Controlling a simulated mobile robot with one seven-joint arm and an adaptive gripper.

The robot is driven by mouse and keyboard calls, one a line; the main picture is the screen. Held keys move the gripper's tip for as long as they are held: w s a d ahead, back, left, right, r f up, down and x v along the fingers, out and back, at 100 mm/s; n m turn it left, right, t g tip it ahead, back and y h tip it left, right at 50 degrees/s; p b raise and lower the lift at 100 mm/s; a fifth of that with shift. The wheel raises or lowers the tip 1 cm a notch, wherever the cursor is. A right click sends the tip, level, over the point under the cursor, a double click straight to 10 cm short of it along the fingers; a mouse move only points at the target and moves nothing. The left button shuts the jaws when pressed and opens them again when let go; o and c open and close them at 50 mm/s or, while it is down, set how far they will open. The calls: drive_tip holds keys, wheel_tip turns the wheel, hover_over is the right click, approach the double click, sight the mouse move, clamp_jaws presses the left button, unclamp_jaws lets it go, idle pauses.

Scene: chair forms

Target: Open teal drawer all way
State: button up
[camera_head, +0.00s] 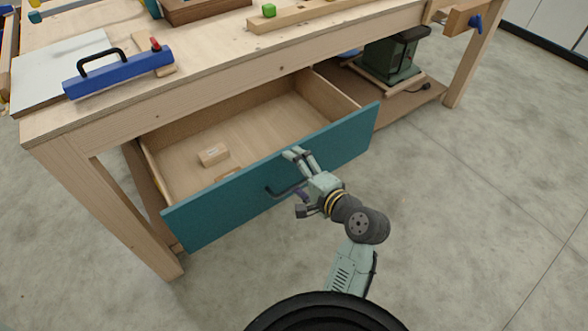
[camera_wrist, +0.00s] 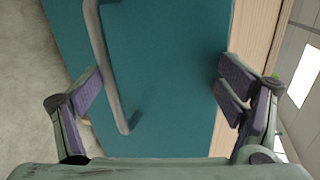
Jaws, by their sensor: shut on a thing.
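The teal drawer (camera_head: 340,148) is pulled far out from under the wooden workbench, with its pale inside showing. Its teal front also fills the middle of the wrist view (camera_wrist: 175,60). A dark bar handle (camera_head: 284,192) is on the front, left of my gripper in the head view; it also shows in the wrist view (camera_wrist: 101,50). My gripper (camera_head: 298,174) is at the front, its fingers wide apart and shut on the drawer. In the wrist view (camera_wrist: 162,88) one finger is beside the handle and the other at the front's top edge. Exact contact points are unclear.
Two small boxes, one whole (camera_head: 213,155) and one partly hidden, lie in the drawer. A green machine (camera_head: 395,55) stands below. The floor in front is clear.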

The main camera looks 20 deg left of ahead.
drive_tip(key=shift+s+d+r, duration=0.15)
drive_tip(key=shift+d+r, duration=0.15)
drive_tip(key=shift+r, duration=0.3)
drive_tip(key=shift+s+d+r, duration=0.15)
drive_tip(key=shift+d+r, duration=0.1)
drive_tip(key=shift+r, duration=0.35)
drive_tip(key=shift+c, duration=1)
drive_tip(key=shift+s+d+r, duration=0.25)
drive_tip(key=shift+s+d, duration=0.05)
drive_tip(key=shift+s, duration=0.1)
drive_tip(key=c, duration=0.6)
drive_tip(key=shift+s+d+r+p, duration=0.1)
drive_tip(key=shift+s+d+p, duration=0.55)
drive_tip(key=shift+s+d, duration=0.5)
drive_tip(key=shift+s+d+r+p, duration=0.1)
drive_tip(key=shift+s+d+p, duration=0.7)
drive_tip(key=shift+d, duration=0.6)
drive_tip(key=shift+s+d+r+p, duration=0.1)
drive_tip(key=shift+s+d+p, duration=0.45)
drive_tip(key=shift+s+d, duration=0.65)
drive_tip(key=shift+c, duration=0.2)
drive_tip(key=shift+w+p, duration=0.2)
drive_tip(key=shift+p, duration=0.2)
